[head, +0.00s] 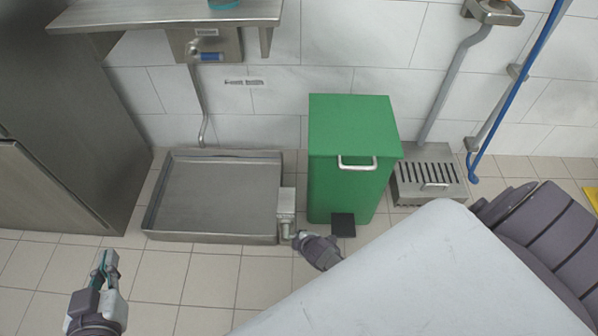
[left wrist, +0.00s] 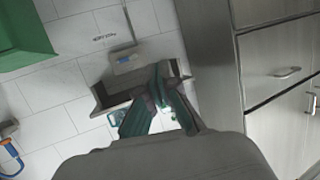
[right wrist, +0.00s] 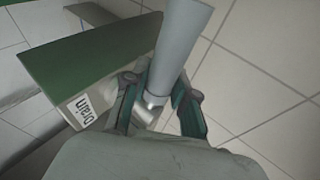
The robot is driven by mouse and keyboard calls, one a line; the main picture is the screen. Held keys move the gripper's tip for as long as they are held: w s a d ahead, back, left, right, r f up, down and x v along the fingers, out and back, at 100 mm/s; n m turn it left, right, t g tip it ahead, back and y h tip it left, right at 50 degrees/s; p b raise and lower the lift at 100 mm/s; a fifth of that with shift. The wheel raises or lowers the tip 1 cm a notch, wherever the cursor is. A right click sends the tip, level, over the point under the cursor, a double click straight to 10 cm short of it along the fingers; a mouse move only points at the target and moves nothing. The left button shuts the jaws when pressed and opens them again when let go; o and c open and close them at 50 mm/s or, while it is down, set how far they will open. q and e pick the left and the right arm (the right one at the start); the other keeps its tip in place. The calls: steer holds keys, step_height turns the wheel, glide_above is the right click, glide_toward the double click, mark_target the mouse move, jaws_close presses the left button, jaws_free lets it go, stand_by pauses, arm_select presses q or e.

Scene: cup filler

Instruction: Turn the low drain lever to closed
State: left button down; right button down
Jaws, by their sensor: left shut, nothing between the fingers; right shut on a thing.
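The low drain valve is a small light-grey box (head: 286,203) at the right rim of the low steel basin (head: 262,238). A white label reading "Drain" (right wrist: 83,105) shows in the right wrist view. The grey drain lever (head: 286,230) sits at the valve's lower front, mostly hidden by my right gripper (head: 302,240). In the right wrist view the pale grey round handle (right wrist: 182,45) runs between the fingers of my right gripper (right wrist: 160,100), which is shut on it. My left gripper (head: 107,262) is shut and empty, in front of the basin's left side.
A green pedal bin (head: 350,185) stands close right of the valve. A steel floor grate (head: 425,182) lies beyond it. A wall shelf (head: 170,14) with a blue-handled valve (head: 211,57) hangs above the basin. A steel cabinet (head: 75,110) stands at left. Front-left floor is clear.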

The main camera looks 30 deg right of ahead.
arm_select(q)
steer(key=shift+s+a+f+g, duration=0.15)
steer(key=shift+s+f+g, duration=0.2)
steer(key=shift+f, duration=0.25)
steer(key=shift+s+a+f+g, duration=0.15)
steer(key=shift+s+f+g, duration=0.2)
steer(key=shift+f, duration=0.2)
arm_select(e)
steer(key=shift+a+r+n+g+h, duration=0.1)
steer(key=shift+r+n+g+h, duration=0.2)
steer(key=shift+r+g+h, duration=0.25)
steer(key=shift+f, duration=0.1)
steer(key=c, duration=0.9)
jaws_free()
arm_select(q)
steer(key=shift+y, duration=0.3)
arm_select(e)
steer(key=shift+s+r, duration=0.25)
steer(key=shift+r, duration=0.1)
steer(key=v, duration=1.1)
steer(key=shift+a, duration=0.15)
